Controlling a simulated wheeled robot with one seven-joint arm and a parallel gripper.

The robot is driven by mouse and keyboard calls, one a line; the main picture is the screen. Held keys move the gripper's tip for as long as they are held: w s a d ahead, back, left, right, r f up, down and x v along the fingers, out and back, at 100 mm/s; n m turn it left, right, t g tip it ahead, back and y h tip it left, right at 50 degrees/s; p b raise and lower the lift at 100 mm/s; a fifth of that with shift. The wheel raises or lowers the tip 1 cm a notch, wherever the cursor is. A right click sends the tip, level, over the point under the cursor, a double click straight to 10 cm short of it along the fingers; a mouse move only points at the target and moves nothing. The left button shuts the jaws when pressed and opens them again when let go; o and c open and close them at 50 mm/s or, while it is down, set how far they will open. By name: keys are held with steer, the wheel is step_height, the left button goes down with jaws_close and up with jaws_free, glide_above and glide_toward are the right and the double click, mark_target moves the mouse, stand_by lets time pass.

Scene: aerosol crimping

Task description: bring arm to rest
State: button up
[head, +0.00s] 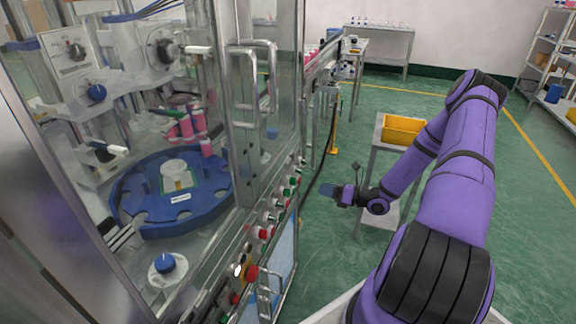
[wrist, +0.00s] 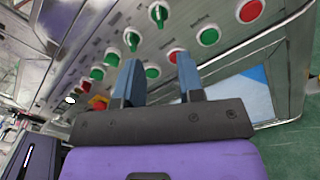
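My purple arm reaches forward from the lower right in the head view, with my gripper (head: 328,190) near the front edge of the crimping machine, over the green floor. In the wrist view, my gripper (wrist: 160,85) has its two blue-grey fingers apart with nothing between them. Beyond the fingers is the machine's control panel (wrist: 215,72), with green and red buttons and green knobs. The fingers appear apart from the panel, though the exact gap is hard to tell.
The machine's glass door (head: 258,90) has metal handles; inside is a blue rotary table (head: 135,205) with pink cans (head: 187,127). A yellow bin (head: 402,128) sits on a small stand behind my forearm. Open green floor (head: 530,220) lies to the right.

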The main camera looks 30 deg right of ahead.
steer(key=s+a+r+n+g+h, duration=0.1)
steer(key=s+a+r+n+g, duration=0.1)
steer(key=a+r+n+g, duration=0.45)
steer(key=s+a+r+n+g, duration=0.1)
steer(key=a+r+n+g, duration=0.25)
steer(key=r+n, duration=0.55)
steer(key=s+a+r+n+g+h, duration=0.15)
steer(key=a+r+n+g, duration=0.35)
steer(key=r, duration=0.5)
steer(key=s+a+r+n+t+h, duration=0.3)
steer(key=s+r+n+h, duration=0.1)
steer(key=s+r+n, duration=0.3)
steer(key=s+a+r+n+t+h, duration=0.3)
steer(key=s+r+n, duration=0.4)
steer(key=s+r, duration=0.5)
steer(key=shift+s+a+h, duration=0.45)
steer(key=shift+s+h, duration=0.3)
steer(key=shift+s, duration=0.45)
steer(key=shift+c, duration=0.2)
